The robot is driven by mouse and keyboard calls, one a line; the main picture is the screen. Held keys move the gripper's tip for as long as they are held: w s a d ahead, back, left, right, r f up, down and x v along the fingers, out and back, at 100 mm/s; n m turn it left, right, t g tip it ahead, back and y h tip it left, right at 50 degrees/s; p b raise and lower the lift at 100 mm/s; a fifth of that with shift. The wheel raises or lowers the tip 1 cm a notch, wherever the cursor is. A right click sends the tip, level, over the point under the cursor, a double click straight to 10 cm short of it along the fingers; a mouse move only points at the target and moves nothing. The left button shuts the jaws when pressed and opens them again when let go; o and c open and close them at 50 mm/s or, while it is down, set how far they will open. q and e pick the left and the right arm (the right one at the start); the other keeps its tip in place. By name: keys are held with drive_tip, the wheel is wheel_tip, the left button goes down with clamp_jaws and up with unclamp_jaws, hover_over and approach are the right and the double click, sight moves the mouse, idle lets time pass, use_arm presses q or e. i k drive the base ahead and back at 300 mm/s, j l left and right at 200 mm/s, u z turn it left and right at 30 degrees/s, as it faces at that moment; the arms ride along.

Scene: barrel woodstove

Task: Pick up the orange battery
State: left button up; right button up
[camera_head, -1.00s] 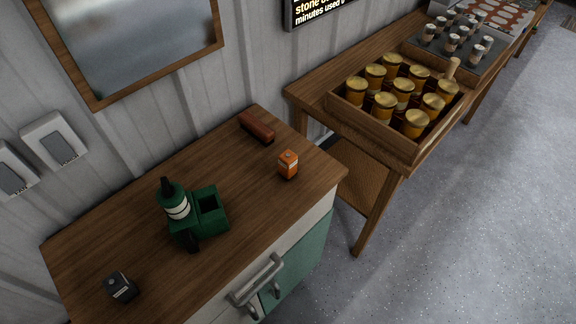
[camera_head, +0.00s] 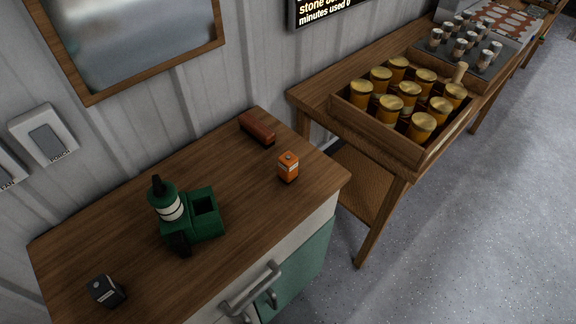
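The orange battery (camera_head: 288,167) is a small upright block with a pale label and a small terminal on top. It stands on the wooden top of the cabinet (camera_head: 240,185), near its right end. Nothing touches it and it is fully visible. Neither of my grippers shows in the head view.
On the same top are a reddish-brown block (camera_head: 257,129) behind the battery, a green toy engine (camera_head: 187,217) and a dark battery-like block (camera_head: 106,291). A table with a wooden crate (camera_head: 378,133) of gold-lidded jars stands to the right. Bare wood surrounds the battery.

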sight(288, 162)
drive_tip(key=i+l+u, duration=0.15)
drive_tip(key=l+u, duration=0.3)
drive_tip(key=l, duration=0.55)
drive_tip(key=l+u, duration=0.45)
drive_tip(key=l, duration=0.55)
